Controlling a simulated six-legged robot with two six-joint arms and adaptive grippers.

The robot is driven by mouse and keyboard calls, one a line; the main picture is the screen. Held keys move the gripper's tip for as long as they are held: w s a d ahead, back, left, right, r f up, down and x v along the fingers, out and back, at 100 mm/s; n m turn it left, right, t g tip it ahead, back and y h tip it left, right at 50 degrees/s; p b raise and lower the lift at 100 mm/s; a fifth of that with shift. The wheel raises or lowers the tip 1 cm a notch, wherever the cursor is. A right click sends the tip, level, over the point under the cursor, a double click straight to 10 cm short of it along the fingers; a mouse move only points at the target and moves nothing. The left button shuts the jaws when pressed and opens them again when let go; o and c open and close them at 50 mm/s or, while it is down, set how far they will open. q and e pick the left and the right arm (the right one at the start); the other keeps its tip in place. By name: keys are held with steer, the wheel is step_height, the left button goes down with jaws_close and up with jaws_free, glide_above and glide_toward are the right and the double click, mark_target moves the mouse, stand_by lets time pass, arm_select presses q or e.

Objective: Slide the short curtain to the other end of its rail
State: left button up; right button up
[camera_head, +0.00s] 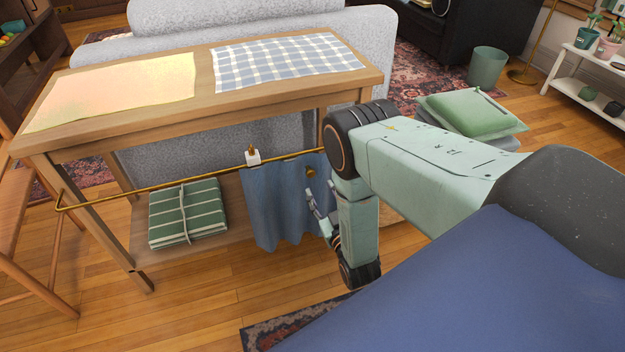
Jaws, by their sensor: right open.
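The short blue curtain (273,205) hangs from a thin brass rail (150,188) along the front of a wooden console table (125,115). It is gathered at the right part of the rail, and my arm hides what lies right of it. The rail's left part is bare. A small white block with a brass knob (252,156) sits on the rail at the curtain's left edge. My right gripper (318,212) is open, close in front of the curtain's right side; I cannot tell whether it touches. My left gripper is not in view.
A checked cloth (287,62) and a yellow-pink cloth (118,90) lie on the tabletop. A folded green striped blanket (186,214) lies on the lower shelf. A wooden chair or stool (18,215) stands at the left. Green cushions (466,113) are stacked at the right.

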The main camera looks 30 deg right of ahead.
mark_target(311, 175)
steer(key=x, duration=0.2)
steer(key=b+x, duration=0.1)
steer(key=x, duration=0.2)
steer(key=b+x, duration=0.1)
steer(key=x, duration=0.1)
steer(key=shift+w+a, duration=0.2)
steer(key=shift+w, duration=0.05)
jaws_close()
stand_by(0.5)
